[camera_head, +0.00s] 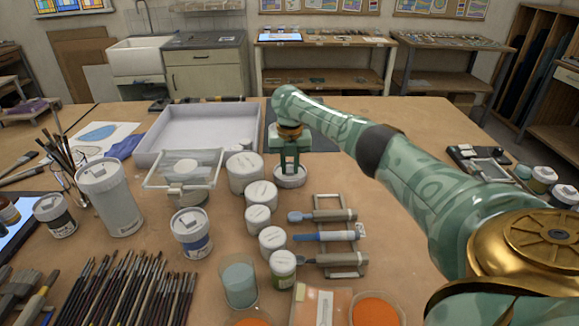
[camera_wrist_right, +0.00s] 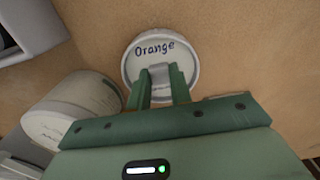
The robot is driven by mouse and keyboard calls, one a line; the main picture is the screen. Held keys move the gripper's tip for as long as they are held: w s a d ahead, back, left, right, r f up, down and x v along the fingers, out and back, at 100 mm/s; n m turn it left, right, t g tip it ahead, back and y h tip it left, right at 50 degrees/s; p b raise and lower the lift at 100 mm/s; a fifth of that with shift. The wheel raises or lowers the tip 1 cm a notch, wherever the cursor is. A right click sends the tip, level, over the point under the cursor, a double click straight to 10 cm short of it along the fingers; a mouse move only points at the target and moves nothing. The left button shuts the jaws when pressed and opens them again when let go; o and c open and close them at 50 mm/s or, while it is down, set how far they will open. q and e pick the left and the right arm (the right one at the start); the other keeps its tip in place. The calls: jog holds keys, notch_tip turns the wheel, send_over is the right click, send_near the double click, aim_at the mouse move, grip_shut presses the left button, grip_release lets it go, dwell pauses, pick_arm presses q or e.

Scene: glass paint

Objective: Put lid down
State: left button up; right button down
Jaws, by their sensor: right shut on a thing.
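A round whitish lid (camera_head: 290,181) is at the middle of the head view, at or just above the wooden table. In the right wrist view the lid (camera_wrist_right: 155,48) faces the camera and bears the handwritten word "Orange". My right gripper (camera_head: 290,168) points down over it. In the wrist view its green fingers (camera_wrist_right: 159,82) are shut on the grey tab at the lid's middle. I cannot tell whether the lid's underside touches the table. My left gripper is in neither view.
A white-lidded jar (camera_head: 247,176) stands close left of the lid, with more jars in a row nearer me. A pale tray (camera_head: 237,108) lies behind left. A tool rack (camera_head: 346,271) and an open orange pot (camera_head: 377,308) are nearer. Bare table lies right of the lid.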

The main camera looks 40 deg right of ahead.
aim_at(290, 169)
jog(key=shift+f, duration=0.1)
jog(key=c, duration=1.3)
grip_release()
jog(key=shift+o, duration=0.2)
notch_tip(290, 169, up, 12)
jog(key=p, duration=0.4)
